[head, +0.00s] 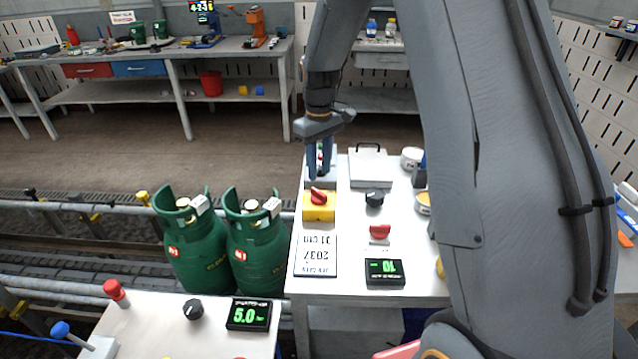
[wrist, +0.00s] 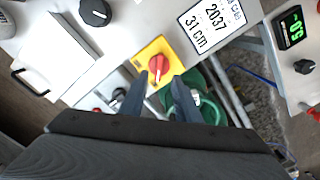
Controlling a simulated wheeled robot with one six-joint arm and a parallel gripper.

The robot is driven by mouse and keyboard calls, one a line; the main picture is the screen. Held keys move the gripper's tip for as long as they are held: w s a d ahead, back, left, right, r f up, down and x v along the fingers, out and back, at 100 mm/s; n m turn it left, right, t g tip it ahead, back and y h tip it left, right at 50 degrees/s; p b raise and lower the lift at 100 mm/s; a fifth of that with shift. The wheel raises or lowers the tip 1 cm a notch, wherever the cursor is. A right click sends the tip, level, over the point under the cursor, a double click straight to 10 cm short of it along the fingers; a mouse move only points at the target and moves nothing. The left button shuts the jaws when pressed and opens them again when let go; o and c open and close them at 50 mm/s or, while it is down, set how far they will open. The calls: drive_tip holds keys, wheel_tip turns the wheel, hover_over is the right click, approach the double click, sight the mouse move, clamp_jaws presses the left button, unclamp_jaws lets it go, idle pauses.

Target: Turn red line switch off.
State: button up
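A yellow box with a red rotary switch (head: 318,196) stands on the white table at its left edge. It also shows in the wrist view, where the red switch (wrist: 158,67) is near the upper middle, its handle pointing roughly toward my gripper. My gripper (head: 321,174) hangs fingers down just behind the yellow box in the head view. In the wrist view the two fingers of my gripper (wrist: 160,76) are apart, one on each side of the handle's near end. I cannot tell whether they touch it. Nothing is held.
A black knob (head: 375,198), a red button (head: 380,232) and a display (head: 385,271) sit right of the switch. A printed card (head: 316,256) lies in front. Two green gas cylinders (head: 257,244) stand to the left. A flat white device (head: 370,168) is behind right.

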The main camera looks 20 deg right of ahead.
sight(319, 191)
drive_tip(key=shift+w+f, duration=0.15)
drive_tip(key=shift+f, duration=0.1)
wheel_tip(319, 191, down, 7)
drive_tip(key=shift+f+p, duration=0.15)
drive_tip(key=shift+p, duration=1)
drive_tip(key=shift+c, duration=0.2)
clamp_jaws()
